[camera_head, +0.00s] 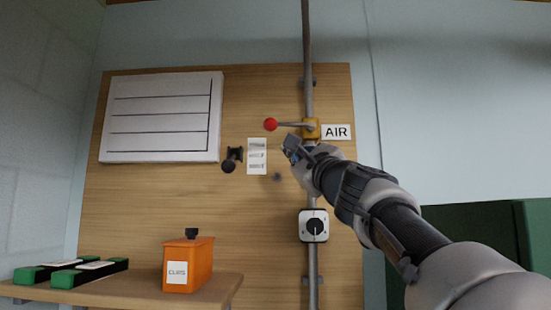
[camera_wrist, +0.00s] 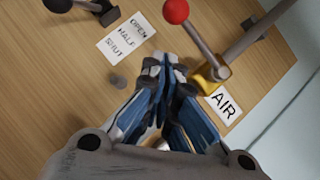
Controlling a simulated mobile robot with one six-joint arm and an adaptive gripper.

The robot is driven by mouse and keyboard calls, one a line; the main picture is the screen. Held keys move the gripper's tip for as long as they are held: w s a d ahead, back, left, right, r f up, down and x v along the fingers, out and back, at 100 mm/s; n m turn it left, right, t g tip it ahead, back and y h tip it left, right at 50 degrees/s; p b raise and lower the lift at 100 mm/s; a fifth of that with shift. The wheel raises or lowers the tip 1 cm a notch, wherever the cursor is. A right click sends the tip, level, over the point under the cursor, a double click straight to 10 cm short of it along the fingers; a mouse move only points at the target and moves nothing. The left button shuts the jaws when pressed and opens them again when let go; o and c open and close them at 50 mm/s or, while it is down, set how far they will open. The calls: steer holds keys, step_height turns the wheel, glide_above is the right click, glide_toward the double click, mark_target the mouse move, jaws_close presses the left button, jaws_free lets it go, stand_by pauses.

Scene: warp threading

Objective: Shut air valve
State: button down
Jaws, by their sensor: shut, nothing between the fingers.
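The air valve (camera_head: 311,129) is a yellow body on a vertical grey pipe, with an AIR sign to its right. Its lever (camera_head: 290,125) points left, across the pipe, and ends in a red ball knob (camera_head: 270,125). In the wrist view the red knob (camera_wrist: 176,11) and the lever (camera_wrist: 202,45) are at the top, and the yellow valve body (camera_wrist: 209,79) is right of the fingers. My gripper (camera_head: 290,146) is shut and empty, just below the lever; its fingertips also show in the wrist view (camera_wrist: 165,68). They appear apart from the lever.
Left of the valve are a black-knobbed lever (camera_head: 231,160) and an OPEN/HALF/SHUT label (camera_wrist: 126,38). A rotary switch (camera_head: 314,226) is below on the pipe. A louvred white panel (camera_head: 161,117) is upper left. An orange box (camera_head: 187,264) and green-ended items (camera_head: 90,273) rest on a shelf.

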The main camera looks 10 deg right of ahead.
steer(key=a+b+v, duration=0.1)
steer(key=b+v, duration=0.2)
steer(key=v, duration=0.6)
steer(key=shift+s+d, duration=0.25)
steer(key=shift+s, duration=0.05)
steer(key=shift+f, duration=0.1)
steer(key=s+a+f+n+g+y, duration=0.1)
steer(key=s+a+f+n+g, duration=0.25)
steer(key=f, duration=0.55)
steer(key=a+f+n+g+y, duration=0.1)
steer(key=a+f+n+g, duration=0.25)
steer(key=f+n, duration=0.45)
steer(key=s+a+f+n+g+y, duration=0.1)
steer(key=s+a+f+n+g, duration=0.3)
steer(key=f, duration=0.7)
steer(key=s+d+f+n+g+h, duration=0.1)
steer(key=s+f+n+g+h, duration=0.1)
steer(key=s+f, duration=0.4)
steer(key=s+d+f+n+g+h, duration=0.2)
steer(key=s+f+n, duration=0.3)
steer(key=f, duration=1)
steer(key=s+d+f+n+g+h, duration=0.1)
steer(key=s+d+f+n+g, duration=0.1)
steer(key=s+f, duration=0.6)
step_height(320, 180, down, 3)
steer(key=shift+n+g+h, duration=0.4)
steer(key=shift+n+g, duration=0.25)
steer(key=shift+g, duration=0.05)
